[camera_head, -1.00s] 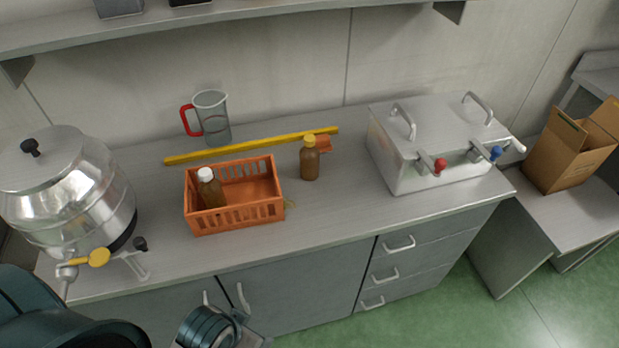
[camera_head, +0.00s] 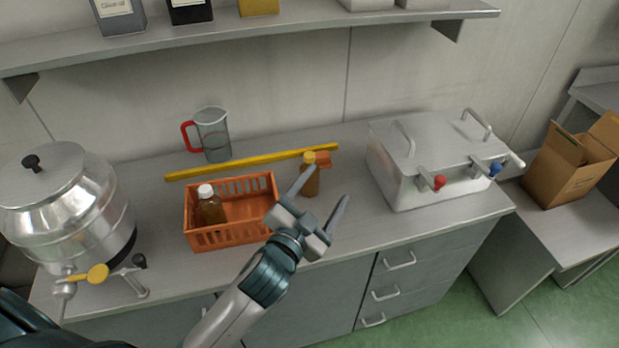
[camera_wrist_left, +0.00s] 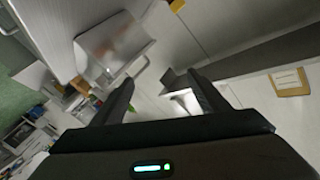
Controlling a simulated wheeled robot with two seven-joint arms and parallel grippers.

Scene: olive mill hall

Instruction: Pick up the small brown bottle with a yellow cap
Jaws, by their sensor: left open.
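The small brown bottle with a yellow cap (camera_head: 311,182) stands upright on the counter, to the right of the orange crate, in the head view. My left gripper (camera_head: 325,194) is open and empty, in front of the bottle as seen from the head. One finger overlaps the bottle's left side in the picture; I cannot tell whether it touches. In the left wrist view the two open fingers (camera_wrist_left: 160,88) show with nothing between them that I can make out as the bottle. My right gripper is in neither view.
The orange crate (camera_head: 232,240) holds a white-capped brown bottle (camera_head: 211,208). A yellow bar (camera_head: 235,165) and a red-handled jug (camera_head: 212,138) are behind. A steel box (camera_head: 420,185) stands right, a steel urn (camera_head: 75,205) left. The shelf (camera_head: 300,28) overhangs the back.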

